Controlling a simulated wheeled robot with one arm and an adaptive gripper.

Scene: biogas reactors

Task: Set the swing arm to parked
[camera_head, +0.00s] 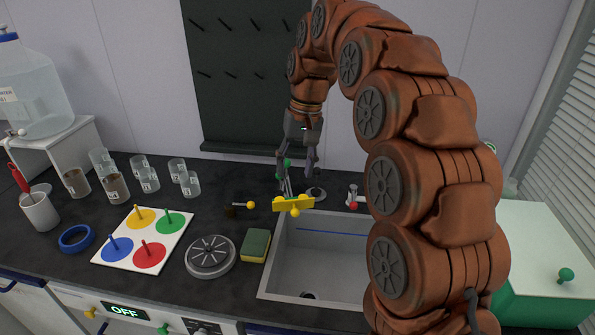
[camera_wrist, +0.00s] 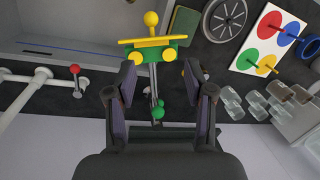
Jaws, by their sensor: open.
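What looks like the swing arm (camera_head: 293,204) is a yellow bar with yellow knobs at the sink's back left corner. In the wrist view, the yellow bar (camera_wrist: 152,42) sits on a green piece with a yellow ball on top, and a metal rod with green balls (camera_wrist: 158,112) runs from it between my fingers. My gripper (camera_head: 299,170) points down just behind the bar. In the wrist view my gripper (camera_wrist: 160,80) is open, its fingers on either side of the rod. I cannot tell whether they touch it. No parked marking is readable.
The sink (camera_head: 275,270) lies in front, with a red-knobbed tap (camera_head: 353,203) at its back right. A sponge (camera_head: 256,245), a round grey disc (camera_head: 210,257), a coloured peg board (camera_head: 130,263) and several beakers (camera_head: 149,180) stand left. My arm hides the sink's right side.

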